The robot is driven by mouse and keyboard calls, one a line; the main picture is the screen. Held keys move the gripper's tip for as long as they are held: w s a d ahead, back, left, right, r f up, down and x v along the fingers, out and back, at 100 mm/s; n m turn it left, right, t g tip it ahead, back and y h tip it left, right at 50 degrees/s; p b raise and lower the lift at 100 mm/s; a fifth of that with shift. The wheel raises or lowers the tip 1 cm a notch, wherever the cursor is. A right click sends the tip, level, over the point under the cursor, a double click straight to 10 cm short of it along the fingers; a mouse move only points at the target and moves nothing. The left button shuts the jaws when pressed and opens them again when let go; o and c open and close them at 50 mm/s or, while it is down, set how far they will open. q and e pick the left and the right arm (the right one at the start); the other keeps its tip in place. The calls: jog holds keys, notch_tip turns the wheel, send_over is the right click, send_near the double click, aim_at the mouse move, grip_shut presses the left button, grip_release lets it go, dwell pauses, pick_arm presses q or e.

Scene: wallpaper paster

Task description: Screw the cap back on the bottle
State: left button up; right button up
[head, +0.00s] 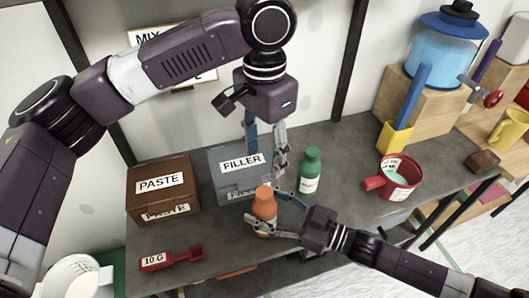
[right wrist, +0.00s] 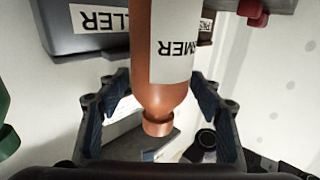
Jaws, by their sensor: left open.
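An orange bottle (head: 264,214) stands upright on the dark workbench (head: 225,236), in front of the grey FILLER box. In the right wrist view the bottle (right wrist: 165,80) appears upside down, with a white label ending in "MER" and a short orange cap-like top. I cannot tell whether that top is a separate cap. My right gripper (head: 263,208) is open around the bottle, one finger on each side, with gaps showing in the wrist view. My left gripper (head: 266,160) is open and empty above the bottle, fingers pointing down. A green bottle (head: 310,172) with a green top stands to the right.
The FILLER box (head: 226,181) and brown PASTE box (head: 150,206) stand behind. A red 10 G scoop (head: 171,259) lies front left. A red pot (head: 398,194), yellow holder (head: 394,137) and wooden block (head: 412,104) are at the right. The bench's front edge is close to the orange bottle.

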jog(key=v, duration=1.2)
dwell(0.5)
